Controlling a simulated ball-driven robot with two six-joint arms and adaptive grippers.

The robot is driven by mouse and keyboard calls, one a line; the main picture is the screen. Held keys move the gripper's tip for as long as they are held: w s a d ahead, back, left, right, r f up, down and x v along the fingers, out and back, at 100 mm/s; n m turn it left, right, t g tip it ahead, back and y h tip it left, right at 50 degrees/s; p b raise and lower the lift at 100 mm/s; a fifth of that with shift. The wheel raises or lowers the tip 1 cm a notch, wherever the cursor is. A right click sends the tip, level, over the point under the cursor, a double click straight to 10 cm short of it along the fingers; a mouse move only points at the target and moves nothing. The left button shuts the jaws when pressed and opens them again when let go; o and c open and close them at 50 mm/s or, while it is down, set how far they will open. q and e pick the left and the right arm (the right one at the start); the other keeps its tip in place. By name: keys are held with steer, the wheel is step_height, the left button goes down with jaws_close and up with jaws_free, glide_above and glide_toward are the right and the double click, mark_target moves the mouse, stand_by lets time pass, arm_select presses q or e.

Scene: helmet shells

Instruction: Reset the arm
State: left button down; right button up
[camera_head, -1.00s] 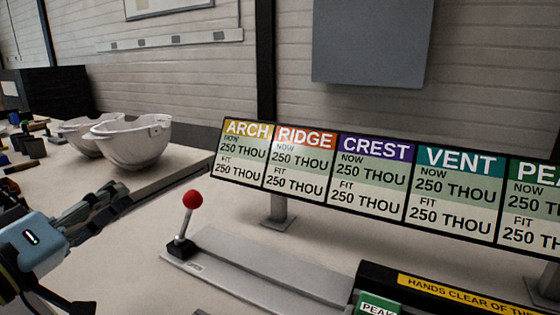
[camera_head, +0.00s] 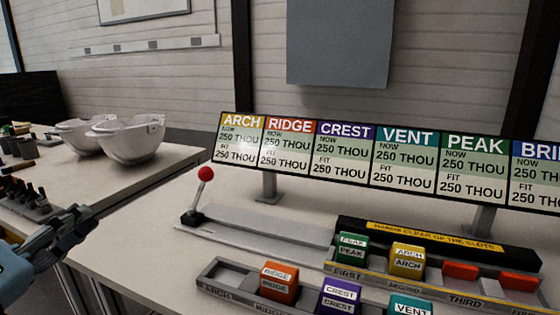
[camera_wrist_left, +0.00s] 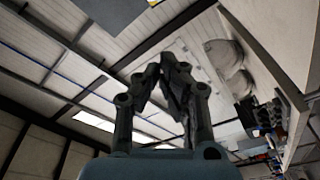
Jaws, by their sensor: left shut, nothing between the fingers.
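My left gripper (camera_head: 72,232) comes in from the left edge of the head view, over the gap in front of the left bench. Its fingers are shut and hold nothing. In the left wrist view its fingers (camera_wrist_left: 162,80) meet at the tips, with the ceiling and wall behind them. A lever with a red ball knob (camera_head: 205,174) stands on the bench to the right of the gripper, well apart from it. My right gripper does not show in either view.
Two white helmet shells (camera_head: 130,140) stand on the left bench. A sign board (camera_head: 340,158) stands behind the lever. Coloured blocks, such as the orange RIDGE block (camera_head: 279,282), sit in a rack (camera_head: 212,272) at the front. A slotted holder (camera_head: 460,287) lies behind it, with PEAK and ARCH blocks.

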arm_select(q)
steer(key=s+a+f+g+y, duration=0.1)
steer(key=a+f+g+y, duration=0.15)
steer(key=f, duration=0.75)
steer(key=a+f+g+y, duration=0.1)
steer(key=a+f, duration=0.2)
steer(key=f, duration=0.8)
steer(key=s+f+g+y, duration=0.1)
steer(key=s+f+g, duration=0.1)
steer(key=s+f, duration=0.5)
steer(key=s+f+g, duration=0.2)
steer(key=f+g, duration=0.1)
steer(key=f, duration=0.8)
steer(key=s+d+f+m+g, duration=0.1)
steer(key=s+f+m+g, duration=0.1)
steer(key=s+f, duration=0.4)
steer(key=s+f+m+g, duration=0.3)
steer(key=s+f, duration=0.3)
steer(key=s, duration=1)
steer(key=s+d+f+m+g, duration=0.1)
steer(key=s+f+g, duration=0.3)
steer(key=s, duration=0.7)
step_height(320, 180, down, 3)
steer(key=shift+d+r+m, duration=0.2)
steer(key=shift+d+m, duration=0.1)
steer(key=shift+m, duration=0.5)
steer(key=shift+s+y, duration=0.1)
steer(key=shift+y, duration=0.25)
